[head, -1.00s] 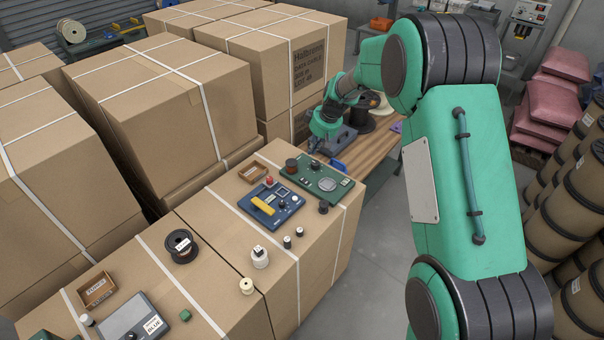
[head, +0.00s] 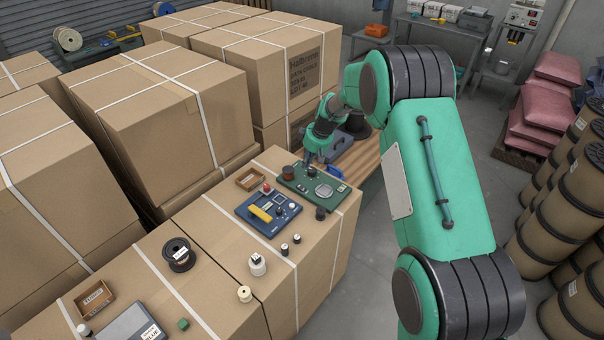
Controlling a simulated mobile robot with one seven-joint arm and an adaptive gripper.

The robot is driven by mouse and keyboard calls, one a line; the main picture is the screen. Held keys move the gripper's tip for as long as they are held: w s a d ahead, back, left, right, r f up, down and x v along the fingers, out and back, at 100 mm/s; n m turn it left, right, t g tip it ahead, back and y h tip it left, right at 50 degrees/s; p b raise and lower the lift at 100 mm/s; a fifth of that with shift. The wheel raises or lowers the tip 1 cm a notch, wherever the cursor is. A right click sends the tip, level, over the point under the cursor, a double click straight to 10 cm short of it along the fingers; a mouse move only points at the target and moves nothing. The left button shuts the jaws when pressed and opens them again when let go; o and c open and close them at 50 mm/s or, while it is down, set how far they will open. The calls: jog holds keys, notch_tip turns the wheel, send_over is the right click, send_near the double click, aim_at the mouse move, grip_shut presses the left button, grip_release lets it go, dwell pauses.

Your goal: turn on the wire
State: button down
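A blue panel (head: 255,225) on the strapped carton top has a yellow bar (head: 261,214), a red knob (head: 267,188) and small switches. Beyond it a green board (head: 300,186) carries a dark round part (head: 289,172) and a pale dial (head: 324,191). No loose wire can be made out; a black spool (head: 180,254) stands nearer on the carton. My gripper (head: 311,160) is at the far edge of the green board, beyond the blue panel. It is small and partly hidden, so I cannot tell its opening or whether it touches the board.
Small spools (head: 257,265) and a black cylinder (head: 320,213) stand near the panels. An open box (head: 250,179) lies left of the green board. Tall cartons (head: 160,110) crowd the left.

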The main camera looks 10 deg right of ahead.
aim_at(299, 187)
jog(key=x, duration=0.4)
jog(key=b+x, duration=0.1)
jog(key=x, duration=0.8)
jog(key=shift+s+d+f+b, duration=0.2)
jog(key=shift+f+b, duration=0.1)
jog(key=shift+f, duration=0.2)
jog(key=shift+w+a+f+b, duration=0.2)
jog(key=shift+f+b, duration=0.25)
jog(key=shift+b, duration=0.3)
jog(key=shift+s+d, duration=0.15)
jog(key=shift+s, duration=0.05)
jog(key=shift+s+d+r+b, duration=0.2)
jog(key=shift+s+d+b, duration=0.1)
jog(key=shift+s+d, duration=0.15)
jog(key=shift+r, duration=0.1)
